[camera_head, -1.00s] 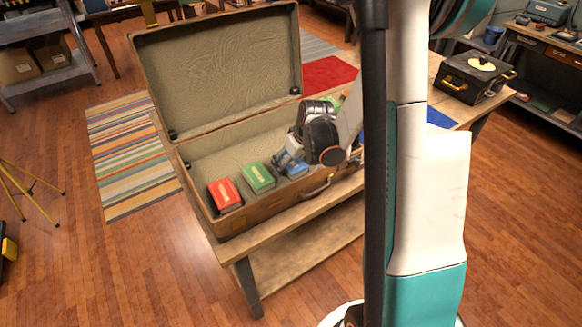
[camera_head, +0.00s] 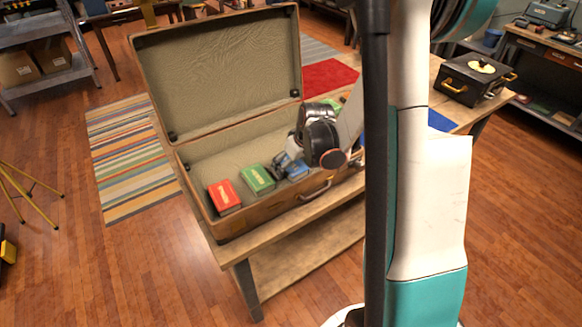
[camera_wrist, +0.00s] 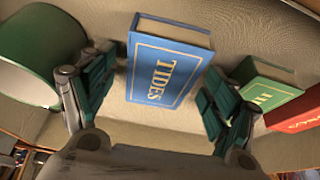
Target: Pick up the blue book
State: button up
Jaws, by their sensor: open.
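My gripper (camera_wrist: 155,98) is open, with one finger on each side of the blue book in the wrist view. A gap shows between the book and the right finger; the left finger is close to the book's edge, and I cannot tell if they touch. In the head view my gripper (camera_head: 284,163) is low over the suitcase.
A green book (camera_head: 258,180) and a red book (camera_head: 224,196) stand to the left of the blue book in the head view. A large green round object (camera_wrist: 38,55) is beside the left finger in the wrist view. The suitcase lid (camera_head: 220,70) stands open behind.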

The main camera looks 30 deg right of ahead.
jog(key=c, duration=1.2)
